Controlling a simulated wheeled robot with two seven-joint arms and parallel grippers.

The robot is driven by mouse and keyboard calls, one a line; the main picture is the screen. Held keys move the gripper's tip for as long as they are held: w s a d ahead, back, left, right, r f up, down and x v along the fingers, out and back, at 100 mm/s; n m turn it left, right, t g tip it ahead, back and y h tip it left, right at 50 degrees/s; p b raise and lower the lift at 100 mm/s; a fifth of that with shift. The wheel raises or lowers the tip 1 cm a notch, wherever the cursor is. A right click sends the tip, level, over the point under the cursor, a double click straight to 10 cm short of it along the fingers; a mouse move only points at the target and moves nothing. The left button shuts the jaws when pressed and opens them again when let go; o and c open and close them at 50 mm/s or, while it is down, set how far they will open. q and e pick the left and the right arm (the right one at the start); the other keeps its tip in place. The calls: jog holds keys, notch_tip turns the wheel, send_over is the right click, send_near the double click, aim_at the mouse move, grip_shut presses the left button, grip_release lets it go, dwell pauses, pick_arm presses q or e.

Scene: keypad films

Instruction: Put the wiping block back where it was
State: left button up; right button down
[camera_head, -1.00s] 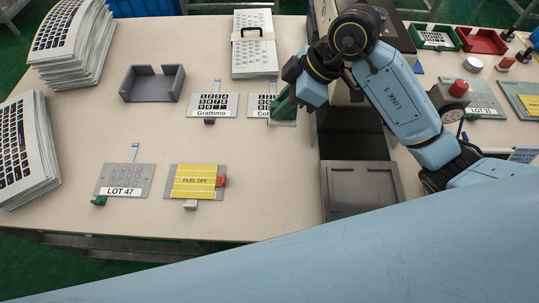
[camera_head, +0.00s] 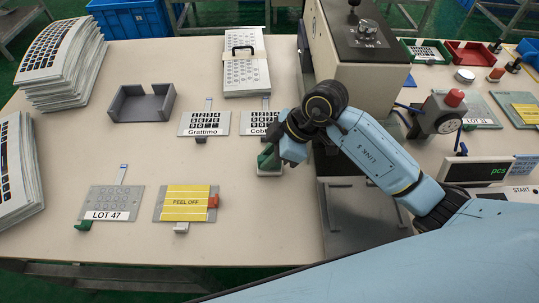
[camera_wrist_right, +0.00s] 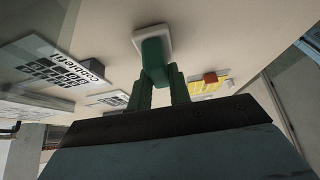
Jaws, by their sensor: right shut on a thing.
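The wiping block (camera_head: 270,172) has a green grip on a pale, flat pad. My right gripper (camera_head: 268,158) is shut on its green part, just in front of the plate labelled "Cob…" (camera_head: 257,129). In the right wrist view the block (camera_wrist_right: 153,45) sits between the two green fingers (camera_wrist_right: 160,88), pad away from the gripper. The pad is at or very close to the table top; I cannot tell whether it touches. My right wrist hides part of the block and the plate's right side in the head view. My left gripper is not in view.
The "Grattimo" plate (camera_head: 204,124) lies left of the "Cob…" plate. A grey open tray (camera_head: 141,108), the LOT 47 plate (camera_head: 108,203) and the yellow PEEL OFF plate (camera_head: 186,204) are further left. A machine (camera_head: 350,70) stands right. The table between is clear.

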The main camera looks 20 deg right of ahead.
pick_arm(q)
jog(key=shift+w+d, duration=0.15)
pick_arm(e)
jog(key=shift+f, duration=0.1)
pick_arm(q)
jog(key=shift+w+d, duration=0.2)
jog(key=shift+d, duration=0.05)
pick_arm(e)
jog(key=c, duration=1.3)
grip_release()
jog(key=shift+d+r, duration=0.15)
jog(key=shift+r, duration=0.2)
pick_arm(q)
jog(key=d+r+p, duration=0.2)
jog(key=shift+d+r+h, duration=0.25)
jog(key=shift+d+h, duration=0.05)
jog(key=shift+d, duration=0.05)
pick_arm(e)
jog(key=v, duration=1.1)
jog(key=shift+r, duration=0.25)
